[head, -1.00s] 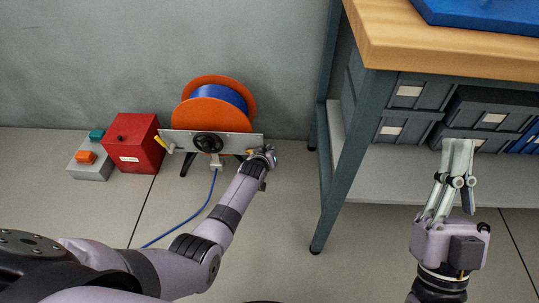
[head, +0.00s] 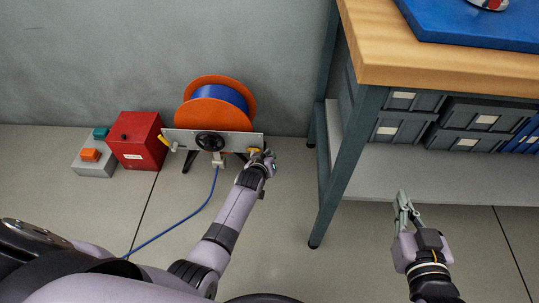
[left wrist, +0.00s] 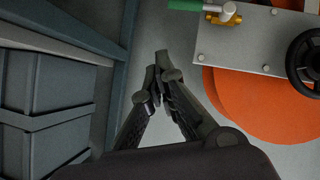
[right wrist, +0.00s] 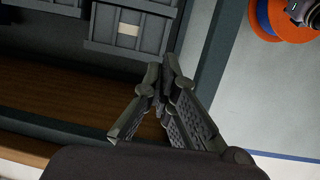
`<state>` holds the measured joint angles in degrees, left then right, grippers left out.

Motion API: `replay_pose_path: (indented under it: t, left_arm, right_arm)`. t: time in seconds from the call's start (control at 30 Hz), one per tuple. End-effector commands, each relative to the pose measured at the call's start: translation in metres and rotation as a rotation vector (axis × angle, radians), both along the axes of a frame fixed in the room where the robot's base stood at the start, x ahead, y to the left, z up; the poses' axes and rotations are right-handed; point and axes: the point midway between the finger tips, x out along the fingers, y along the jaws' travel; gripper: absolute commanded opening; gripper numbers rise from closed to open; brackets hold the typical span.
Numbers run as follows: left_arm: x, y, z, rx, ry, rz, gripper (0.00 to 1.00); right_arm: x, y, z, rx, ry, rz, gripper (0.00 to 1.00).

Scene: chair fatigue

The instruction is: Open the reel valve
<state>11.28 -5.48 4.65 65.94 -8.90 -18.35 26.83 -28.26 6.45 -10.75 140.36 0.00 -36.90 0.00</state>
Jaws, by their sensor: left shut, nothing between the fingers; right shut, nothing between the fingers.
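The orange hose reel (head: 190,112) with blue hose stands against the wall, behind a grey metal plate (head: 235,141). A black handwheel (head: 210,141) sits mid-plate and shows at the right edge of the left wrist view (left wrist: 306,62). A brass-yellow fitting (left wrist: 222,14) with a green handle-like part (left wrist: 190,5) is at the plate's end. My left gripper (head: 265,154) is by the plate's right end; in the left wrist view (left wrist: 158,72) it is shut, empty, apart from the fitting. My right gripper (head: 402,200) is shut and empty in front of the workbench, far from the reel.
The workbench (head: 375,55) stands to the right, with grey bins (head: 400,128) below its top and a leg (head: 340,175) between my arms. A red box (head: 136,140) and a grey button box (head: 90,165) stand left of the reel. A blue hose (head: 190,217) crosses the floor.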

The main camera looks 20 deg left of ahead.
Motion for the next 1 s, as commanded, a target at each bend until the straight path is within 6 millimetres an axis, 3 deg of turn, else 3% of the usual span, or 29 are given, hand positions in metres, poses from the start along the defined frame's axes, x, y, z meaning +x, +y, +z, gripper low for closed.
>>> replay_pose_path:
  t: [0.3, 1.0]
  left_arm:
    - [-0.009, -0.003, 0.007, -0.001, -0.001, 0.001, 0.0]
    - [-0.016, 0.002, 0.013, 0.022, -0.005, -0.01, 0.0]
  right_arm:
    - [-0.013, -0.007, -0.026, -0.035, 0.148, -0.01, 0.0]
    - [-0.014, -0.007, -0.027, -0.036, 0.153, -0.01, 0.0]
